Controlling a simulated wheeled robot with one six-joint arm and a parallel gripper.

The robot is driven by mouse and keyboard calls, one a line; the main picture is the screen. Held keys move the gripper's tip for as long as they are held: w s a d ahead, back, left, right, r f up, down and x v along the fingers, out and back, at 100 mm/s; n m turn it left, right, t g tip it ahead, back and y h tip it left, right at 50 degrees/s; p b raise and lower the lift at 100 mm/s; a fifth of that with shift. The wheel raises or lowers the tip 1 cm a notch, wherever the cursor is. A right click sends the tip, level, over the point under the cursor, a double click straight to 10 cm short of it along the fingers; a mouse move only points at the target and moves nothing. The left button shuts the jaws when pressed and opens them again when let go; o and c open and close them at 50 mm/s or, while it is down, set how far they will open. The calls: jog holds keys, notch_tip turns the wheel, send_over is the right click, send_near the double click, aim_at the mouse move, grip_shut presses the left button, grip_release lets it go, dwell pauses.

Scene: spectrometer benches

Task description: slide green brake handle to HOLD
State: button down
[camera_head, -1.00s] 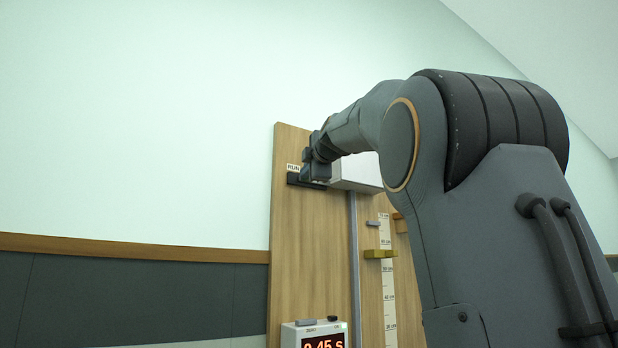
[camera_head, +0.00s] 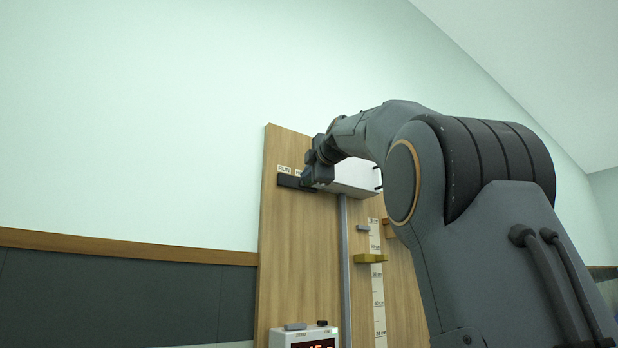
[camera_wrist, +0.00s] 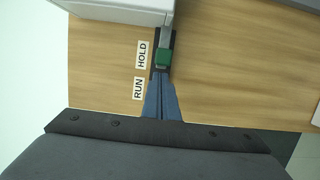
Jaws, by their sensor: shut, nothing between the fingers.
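The green brake handle (camera_wrist: 163,58) sits on a dark slot beside the HOLD label (camera_wrist: 142,54), close to a white housing (camera_wrist: 120,10). The RUN label (camera_wrist: 138,88) lies nearer my wrist in that view. My gripper (camera_wrist: 161,78) is shut, with its fingertips right at the handle's RUN-side face; I cannot tell whether they touch. In the head view my gripper (camera_head: 309,178) is at the dark track (camera_head: 288,182) near the top of the wooden board, right of the RUN label (camera_head: 284,169). The handle is hidden there.
A display box (camera_head: 305,336) stands low in front. The white housing is close to my gripper's right.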

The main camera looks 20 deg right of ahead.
jog(key=s+a+b, duration=0.3)
jog(key=s+b, duration=0.2)
jog(key=s, duration=0.5)
jog(key=shift+s+a, duration=0.2)
jog(key=shift+a, duration=0.05)
